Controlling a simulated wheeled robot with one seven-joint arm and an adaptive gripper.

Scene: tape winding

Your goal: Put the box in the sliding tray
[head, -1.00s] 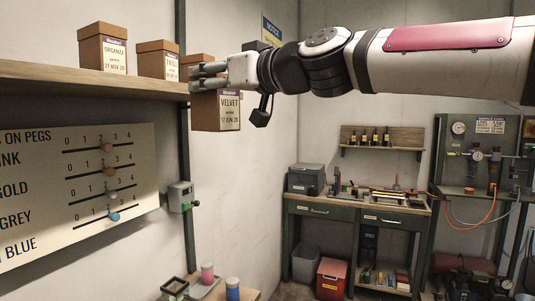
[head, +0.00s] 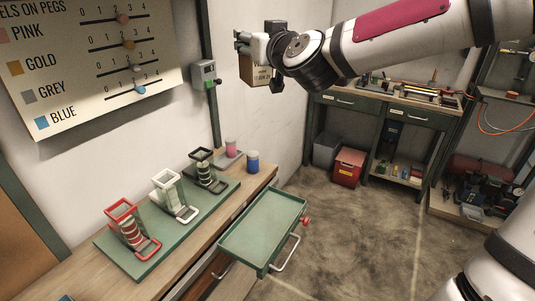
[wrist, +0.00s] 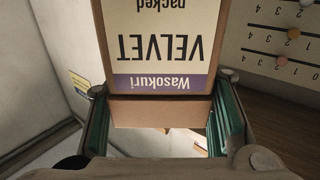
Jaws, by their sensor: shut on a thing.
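My gripper (head: 256,47) is shut on a brown cardboard box (head: 256,72), holding it in the air near the wall, above and behind the sliding tray. In the wrist view the box (wrist: 160,112) sits between the two green-padded fingers, its white and purple label reading "VELVET" upside down. The sliding tray (head: 262,220) is green, pulled out from the wooden bench, with a shallow rim, a metal handle in front and a red knob at its right. Its floor looks empty.
A wooden bench (head: 185,262) runs along the left wall, bearing a green board (head: 160,253) with red, white and black frames holding reels. A pink and a blue spool (head: 253,161) stand at its far end. A grey switch box (head: 204,74) is on the wall. Open floor lies right of the tray.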

